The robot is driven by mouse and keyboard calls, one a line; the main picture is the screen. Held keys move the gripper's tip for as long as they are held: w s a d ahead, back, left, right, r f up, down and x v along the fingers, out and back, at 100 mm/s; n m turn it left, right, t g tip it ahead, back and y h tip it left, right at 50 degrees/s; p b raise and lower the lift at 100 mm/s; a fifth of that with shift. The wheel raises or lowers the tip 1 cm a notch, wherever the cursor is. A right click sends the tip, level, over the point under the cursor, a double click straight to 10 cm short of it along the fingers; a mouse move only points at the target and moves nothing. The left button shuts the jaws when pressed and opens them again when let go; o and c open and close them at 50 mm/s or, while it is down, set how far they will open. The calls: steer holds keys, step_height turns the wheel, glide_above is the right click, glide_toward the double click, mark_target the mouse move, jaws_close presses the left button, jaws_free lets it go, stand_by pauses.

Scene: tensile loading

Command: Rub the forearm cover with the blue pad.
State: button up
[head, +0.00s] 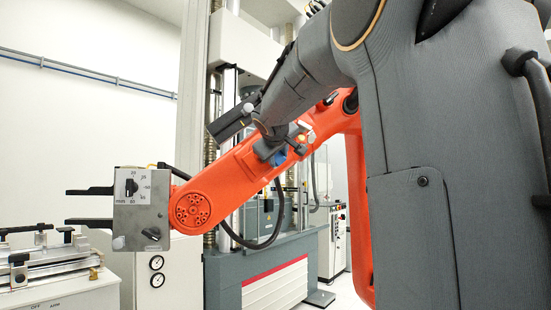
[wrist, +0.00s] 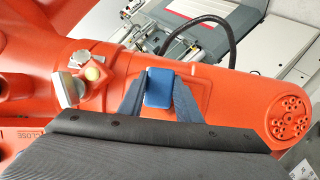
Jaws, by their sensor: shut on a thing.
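The blue pad (wrist: 159,88) is held between the two grey fingers of my gripper (wrist: 158,80) in the wrist view. It also shows small in the head view (head: 279,156), below the end of my arm. My gripper (head: 272,152) is shut on it, close to the orange robot's forearm (head: 247,165). In the wrist view, the forearm cover (wrist: 201,88) looks like a raised orange panel with an outlined edge. The pad and fingers hide part of it. The pad lies over or just at the panel's left part; I cannot tell if they touch.
A knob and lever fitting (wrist: 82,78) sticks up from the orange arm left of the pad. A black cable (head: 279,215) loops below the forearm. A grey end tool (head: 141,208) with dark jaws sits at the orange arm's end. A testing machine (head: 262,265) stands behind.

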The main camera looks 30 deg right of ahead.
steer(key=shift+w+a+f+b, duration=0.1)
steer(key=shift+w+a+b, duration=0.2)
steer(key=shift+a+b, duration=0.3)
steer(key=shift+w+a+b, duration=0.3)
steer(key=shift+a+b, duration=0.15)
steer(key=shift+a, duration=0.2)
steer(key=shift+w+a+b, duration=0.25)
steer(key=shift+a+b, duration=0.25)
steer(key=shift+a, duration=0.25)
steer(key=shift+w+a+b, duration=0.3)
steer(key=shift+a+b, duration=0.25)
steer(key=shift+a, duration=0.25)
steer(key=shift+w+a+b, duration=0.25)
steer(key=shift+a+b, duration=0.25)
steer(key=shift+a, duration=0.25)
steer(key=s+a+b, duration=0.2)
steer(key=s, duration=0.3)
steer(key=shift+s, duration=0.4)
steer(key=s, duration=0.1)
steer(key=s+a+b, duration=0.1)
steer(key=shift+s, duration=0.4)
